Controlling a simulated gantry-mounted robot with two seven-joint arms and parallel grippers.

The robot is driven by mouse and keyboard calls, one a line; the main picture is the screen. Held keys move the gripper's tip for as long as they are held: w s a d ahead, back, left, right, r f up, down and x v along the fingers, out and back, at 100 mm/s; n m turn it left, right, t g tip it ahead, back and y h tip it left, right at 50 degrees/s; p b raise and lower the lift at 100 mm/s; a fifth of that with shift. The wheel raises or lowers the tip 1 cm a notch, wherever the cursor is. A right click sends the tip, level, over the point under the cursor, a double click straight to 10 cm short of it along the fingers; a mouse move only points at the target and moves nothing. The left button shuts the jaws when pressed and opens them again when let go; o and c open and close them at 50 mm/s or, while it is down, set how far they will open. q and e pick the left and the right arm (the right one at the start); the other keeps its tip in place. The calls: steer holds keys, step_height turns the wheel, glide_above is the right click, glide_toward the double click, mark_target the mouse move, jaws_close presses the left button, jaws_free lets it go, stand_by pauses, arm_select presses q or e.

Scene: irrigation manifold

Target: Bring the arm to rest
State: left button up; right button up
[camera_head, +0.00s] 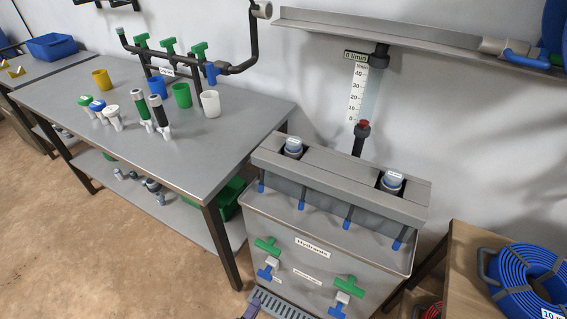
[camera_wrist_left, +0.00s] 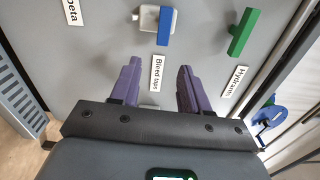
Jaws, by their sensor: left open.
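My left gripper (camera_wrist_left: 159,66) shows in the left wrist view, with its two purple fingers apart and nothing between them. It points at the grey front panel (camera_wrist_left: 105,60) of the hydrant cabinet. A "Bleed taps" label (camera_wrist_left: 157,73) shows between the fingertips. A blue tap handle (camera_wrist_left: 164,26) and a green tap handle (camera_wrist_left: 243,32) are beyond the fingertips, apart from them. In the head view the cabinet (camera_head: 257,209) stands in the middle, with green and blue taps on its front. My right gripper is in neither view.
A steel workbench (camera_head: 200,160) with cups and valve parts stands at the left. A blue hose coil (camera_head: 520,275) lies on a wooden stand at the right. The floor at the lower left is clear.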

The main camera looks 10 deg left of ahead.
arm_select(q)
steer(key=s+r+p, duration=0.3)
steer(key=s+p, duration=0.2)
step_height(320, 180, up, 26)
steer(key=s+a+n+g+y+p, duration=0.15)
steer(key=n+g+y+p, duration=0.35)
steer(key=n+p, duration=0.8)
steer(key=s+a+r+n+g, duration=0.3)
steer(key=s+r+n+g, duration=0.3)
steer(key=s+r+g, duration=0.35)
steer(key=w+p+v, duration=0.2)
steer(key=p+v, duration=1)
steer(key=p, duration=0.1)
steer(key=w+a+r+p+v, duration=0.1)
steer(key=w+p+v, duration=0.2)
steer(key=p+v, duration=0.9)
steer(key=w+a+r+p+v, duration=0.1)
steer(key=w+p+v, duration=0.2)
steer(key=p+v, duration=1)
steer(key=shift+r+n+t+h+p, duration=0.3)
steer(key=shift+r+t+h, duration=0.05)
steer(key=shift+h, duration=0.05)
steer(key=shift+d, duration=0.1)
